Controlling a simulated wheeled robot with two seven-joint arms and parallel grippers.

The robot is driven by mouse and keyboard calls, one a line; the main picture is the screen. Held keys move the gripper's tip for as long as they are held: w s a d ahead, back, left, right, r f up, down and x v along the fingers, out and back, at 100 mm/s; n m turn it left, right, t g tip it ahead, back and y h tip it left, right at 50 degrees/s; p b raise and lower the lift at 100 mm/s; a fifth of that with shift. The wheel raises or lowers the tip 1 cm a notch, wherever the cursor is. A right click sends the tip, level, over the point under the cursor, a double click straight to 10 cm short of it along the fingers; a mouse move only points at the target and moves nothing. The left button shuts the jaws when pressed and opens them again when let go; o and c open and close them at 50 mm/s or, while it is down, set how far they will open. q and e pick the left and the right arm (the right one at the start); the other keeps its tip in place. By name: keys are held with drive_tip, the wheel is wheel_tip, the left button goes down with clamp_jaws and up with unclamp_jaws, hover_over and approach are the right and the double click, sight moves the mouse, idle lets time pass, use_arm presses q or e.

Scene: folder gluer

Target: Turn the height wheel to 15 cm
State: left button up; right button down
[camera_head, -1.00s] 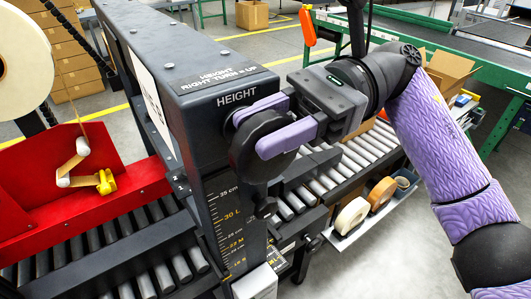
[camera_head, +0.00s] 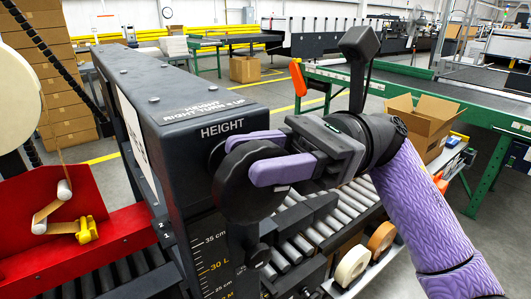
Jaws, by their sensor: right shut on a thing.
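The black height wheel (camera_head: 240,190) sits on the end face of the dark machine head (camera_head: 180,95), under the label HEIGHT. My right gripper (camera_head: 262,157) has its two purple fingers closed around the wheel's rim, one on each side. The words on top read RIGHT TURN = UP. My left gripper is not in view.
A red tape unit (camera_head: 50,225) stands at the left over the rollers. A roller conveyor (camera_head: 310,235) runs under my right arm, with tape rolls (camera_head: 352,265) beside it. An open carton (camera_head: 425,120) and a green-framed conveyor (camera_head: 480,112) stand at the right.

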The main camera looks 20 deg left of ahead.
drive_tip(key=shift+f, duration=0.15)
drive_tip(key=shift+c, duration=1.7)
unclamp_jaws()
drive_tip(key=b+v, duration=0.1)
drive_tip(key=v, duration=0.9)
